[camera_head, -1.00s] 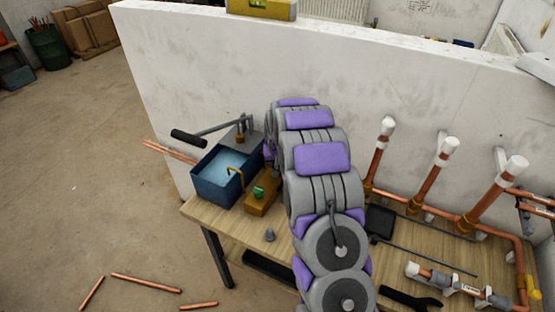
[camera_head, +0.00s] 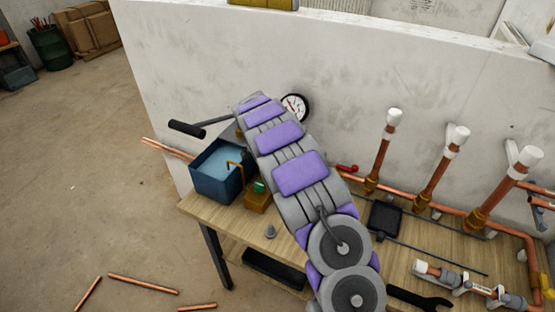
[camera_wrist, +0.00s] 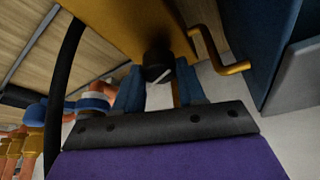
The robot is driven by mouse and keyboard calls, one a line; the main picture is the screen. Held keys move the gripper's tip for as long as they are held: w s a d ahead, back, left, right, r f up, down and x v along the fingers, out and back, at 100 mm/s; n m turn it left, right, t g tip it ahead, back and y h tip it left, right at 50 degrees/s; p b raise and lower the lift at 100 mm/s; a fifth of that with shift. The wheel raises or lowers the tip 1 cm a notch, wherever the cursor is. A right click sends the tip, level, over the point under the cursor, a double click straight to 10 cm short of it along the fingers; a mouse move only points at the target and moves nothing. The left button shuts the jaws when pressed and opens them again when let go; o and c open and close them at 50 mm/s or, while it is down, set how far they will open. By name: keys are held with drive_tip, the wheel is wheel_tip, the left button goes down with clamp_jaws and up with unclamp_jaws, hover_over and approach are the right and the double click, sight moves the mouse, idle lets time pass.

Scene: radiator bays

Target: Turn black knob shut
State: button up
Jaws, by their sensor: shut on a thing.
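The black knob (camera_wrist: 157,64) with a white mark shows in the wrist view, on the underside of a brass block as pictured there. The fingers of my gripper (camera_wrist: 160,78) stand on either side of the knob and are shut on it. In the head view the brass block (camera_head: 257,202) with a green knob (camera_head: 259,187) on it sits beside a blue water tank (camera_head: 210,178) on the bench. My arm hides the black knob and my gripper in the head view.
A bent brass pipe (camera_wrist: 218,55) is close to my gripper. A pressure gauge (camera_head: 294,107) shows behind my arm. A pump lever's black handle (camera_head: 187,128) sticks out left. Copper pipes (camera_head: 435,182) stand along the bench's right. A grey cone (camera_head: 270,231) stands on the bench (camera_head: 235,228).

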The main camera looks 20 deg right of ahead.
drive_tip(key=shift+w+a+m+g, duration=0.1)
drive_tip(key=shift+m+g, duration=0.3)
drive_tip(key=shift+m, duration=0.75)
drive_tip(key=shift+w+m+g, duration=0.1)
drive_tip(key=shift+m+g, duration=0.3)
drive_tip(key=shift+m, duration=0.75)
drive_tip(key=shift+s+f, duration=0.1)
drive_tip(key=o, duration=1)
drive_tip(key=shift+o, duration=0.2)
drive_tip(key=p+v, duration=0.2)
drive_tip(key=v, duration=0.5)
drive_tip(key=shift+r, duration=0.25)
